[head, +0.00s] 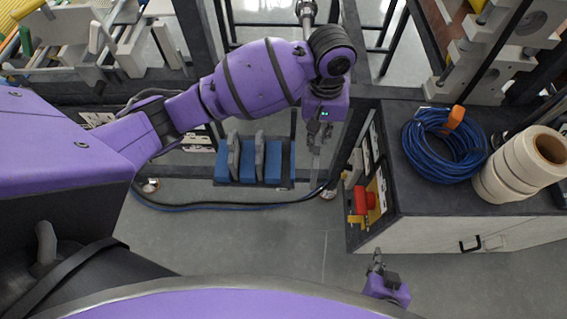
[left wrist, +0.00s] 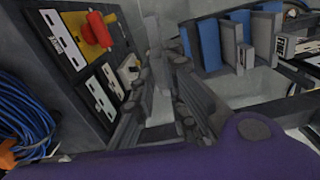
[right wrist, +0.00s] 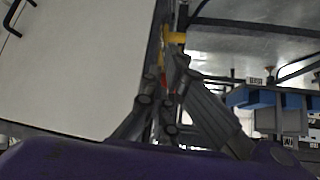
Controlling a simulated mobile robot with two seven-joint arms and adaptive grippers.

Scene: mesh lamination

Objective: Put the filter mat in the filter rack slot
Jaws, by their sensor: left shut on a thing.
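My left gripper (head: 318,138) is shut on a thin, pale, see-through strip, which I take to be the filter mat (head: 316,161). The mat hangs down from the fingertips; in the left wrist view (left wrist: 160,105) it shows pale between the fingers, partly hidden by them. The filter rack (head: 253,185) is a dark frame to the left of and below the gripper, with blue upright panels (head: 272,160) and grey pieces between them. The mat is apart from the rack. My right gripper (head: 376,262) is low at the right, empty, with a narrow gap between its fingers.
A dark-topped cabinet (head: 400,200) stands right of the left gripper, with a red switch (head: 366,201) on its side. A blue cable coil (head: 440,150) and white rolls (head: 515,165) lie on it. A dark hose (head: 230,207) runs along the floor before the rack.

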